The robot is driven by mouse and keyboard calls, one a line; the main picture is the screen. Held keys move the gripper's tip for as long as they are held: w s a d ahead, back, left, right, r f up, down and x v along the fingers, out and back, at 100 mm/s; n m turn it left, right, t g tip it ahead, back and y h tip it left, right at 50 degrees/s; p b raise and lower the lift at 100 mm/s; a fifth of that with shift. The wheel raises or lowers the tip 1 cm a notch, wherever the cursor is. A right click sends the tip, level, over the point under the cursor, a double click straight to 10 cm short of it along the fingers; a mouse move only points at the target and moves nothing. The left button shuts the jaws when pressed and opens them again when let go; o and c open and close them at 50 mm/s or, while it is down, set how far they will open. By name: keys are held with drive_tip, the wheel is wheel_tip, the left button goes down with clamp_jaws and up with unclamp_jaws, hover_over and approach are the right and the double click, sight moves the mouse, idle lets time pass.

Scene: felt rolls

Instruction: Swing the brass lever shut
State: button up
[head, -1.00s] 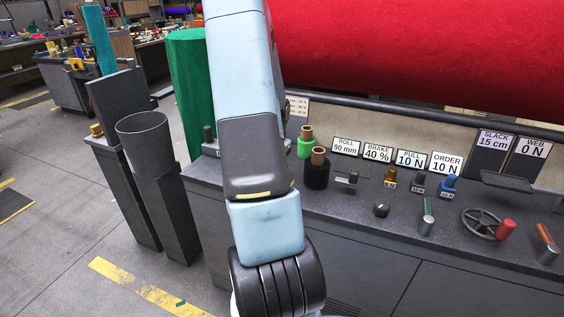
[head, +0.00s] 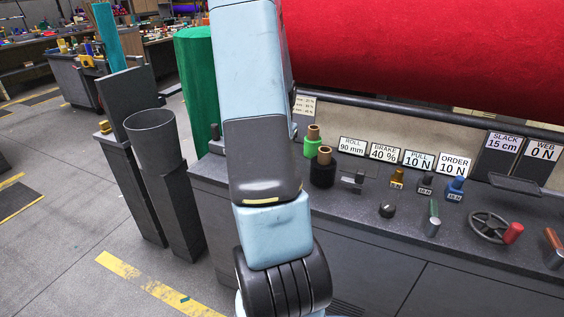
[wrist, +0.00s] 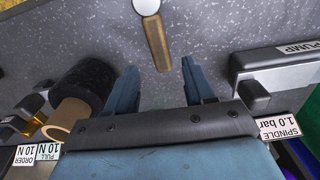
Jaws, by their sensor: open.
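The brass lever (wrist: 158,42) shows in the wrist view at top centre. Its brass-coloured bar runs down from a pale round pivot (wrist: 146,5) on the speckled grey bench top. My gripper (wrist: 158,78) is open, with its two blue fingers apart. In the picture the bar's free end lies in the gap between the fingertips, nearer the right one. No contact shows, and I cannot tell how far the fingers are above the bar. In the head view neither my gripper nor this lever can be made out; my arm covers part of the bench.
In the wrist view a black roll with a tan core (wrist: 68,115) is left of my gripper, and the PUMP block (wrist: 275,62) is close on the right.

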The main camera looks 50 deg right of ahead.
wheel_tip(320, 180, up, 8)
drive_tip(key=shift+r, duration=0.2)
idle(0.4)
drive_tip(key=a+r+n+t, duration=0.1)
drive_tip(key=a+r+n, duration=0.2)
drive_tip(key=a+r, duration=0.5)
drive_tip(key=a+r+n+t, duration=0.2)
drive_tip(key=a+r+n, duration=0.2)
drive_tip(key=a, duration=0.9)
drive_tip(key=s+a+r+n+t, duration=0.1)
drive_tip(key=s+a+r+n, duration=0.1)
drive_tip(key=s+a, duration=0.3)
drive_tip(key=s+a+r+n+t, duration=0.1)
drive_tip(key=s+a+r+n, duration=0.2)
drive_tip(key=a, duration=0.8)
drive_tip(key=shift+s+a+n+t, duration=0.2)
drive_tip(key=shift+s+n+t, duration=0.1)
drive_tip(key=shift+s+n, duration=1.05)
